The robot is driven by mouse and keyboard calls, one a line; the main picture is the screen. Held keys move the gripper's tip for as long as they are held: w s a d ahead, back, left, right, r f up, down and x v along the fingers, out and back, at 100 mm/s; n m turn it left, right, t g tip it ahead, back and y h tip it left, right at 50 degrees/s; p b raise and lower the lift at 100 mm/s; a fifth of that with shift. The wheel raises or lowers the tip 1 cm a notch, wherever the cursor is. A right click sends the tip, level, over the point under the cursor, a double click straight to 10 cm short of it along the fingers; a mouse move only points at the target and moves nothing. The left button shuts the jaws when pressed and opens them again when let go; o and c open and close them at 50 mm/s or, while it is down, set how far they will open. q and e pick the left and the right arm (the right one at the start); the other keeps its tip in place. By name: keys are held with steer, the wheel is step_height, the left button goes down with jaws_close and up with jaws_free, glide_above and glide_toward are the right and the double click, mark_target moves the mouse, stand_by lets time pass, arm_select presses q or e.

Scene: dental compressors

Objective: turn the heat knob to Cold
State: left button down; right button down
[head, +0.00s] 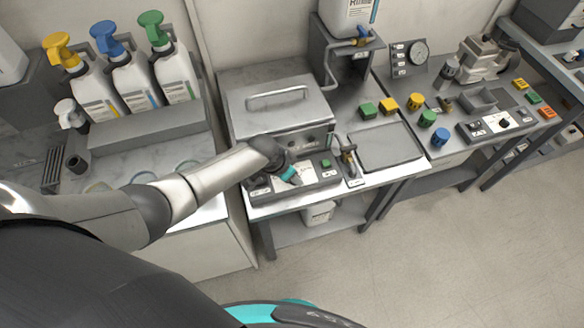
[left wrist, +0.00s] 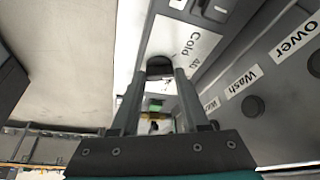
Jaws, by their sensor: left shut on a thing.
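The dark round heat knob (left wrist: 160,66) sits between my left gripper's two fingers in the left wrist view. A white label plate (left wrist: 188,45) reading "Cold" lies beside it, partly hidden by the fingers. My left gripper (left wrist: 158,82) is shut on the knob. In the head view my left gripper (head: 290,175) is at the control panel (head: 322,178) in front of the metal box, and the knob is hidden behind it. I cannot tell exactly where the knob points. My right gripper is not in view.
A metal box (head: 278,106) with a handle stands behind the panel. A small tap (head: 346,158) and grey tray (head: 385,147) are to the right. "Wash" (left wrist: 237,82) and "Power" (left wrist: 295,40) labels and dark buttons are close to the gripper. Pump bottles (head: 130,75) stand left.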

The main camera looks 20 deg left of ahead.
arm_select(q)
steer(key=n, duration=0.1)
steer(key=n+y+p, duration=0.1)
steer(key=n+p, duration=0.1)
steer(key=shift+s+d+r+n, duration=0.1)
steer(key=shift+s+d+n, duration=0.05)
steer(key=shift+d+n, duration=0.15)
steer(key=shift+n+t+y+p, duration=0.3)
steer(key=shift+n+y+p, duration=0.55)
steer(key=shift+n, duration=0.95)
steer(key=shift+c, duration=2)
jaws_free()
